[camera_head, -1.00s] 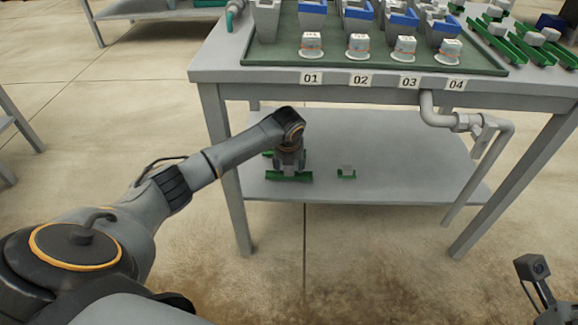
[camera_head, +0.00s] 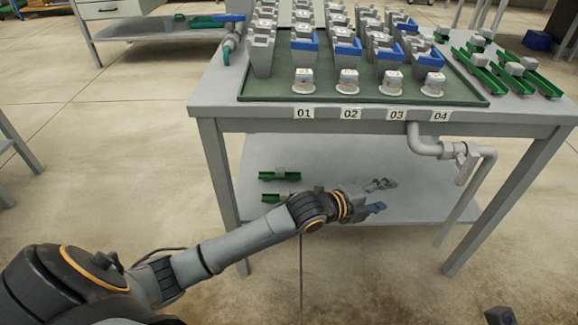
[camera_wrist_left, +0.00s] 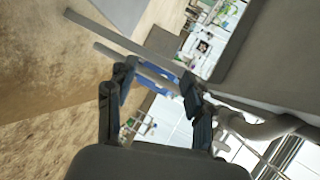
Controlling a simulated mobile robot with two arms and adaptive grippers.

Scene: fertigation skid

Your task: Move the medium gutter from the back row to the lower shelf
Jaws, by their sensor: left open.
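A green gutter with a grey block (camera_head: 280,175) lies on the lower shelf (camera_head: 420,205) at its left. A second green gutter (camera_head: 276,198) lies just in front of it, partly hidden by my left arm. My left gripper (camera_head: 384,195) is open and empty, to the right of both gutters, over the shelf's front part, fingers pointing right. The left wrist view shows its spread fingers (camera_wrist_left: 155,80) with nothing held. Several green gutters with grey blocks (camera_head: 478,60) lie on the tabletop at the right. Which is the medium one I cannot tell.
A green tray (camera_head: 350,98) on the table (camera_head: 230,105) holds rows of grey and blue pots (camera_head: 305,50) and white-lidded cups (camera_head: 303,82) behind labels 01 to 04. A grey pipe (camera_head: 425,145) hangs below the table edge. The shelf's right part looks clear.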

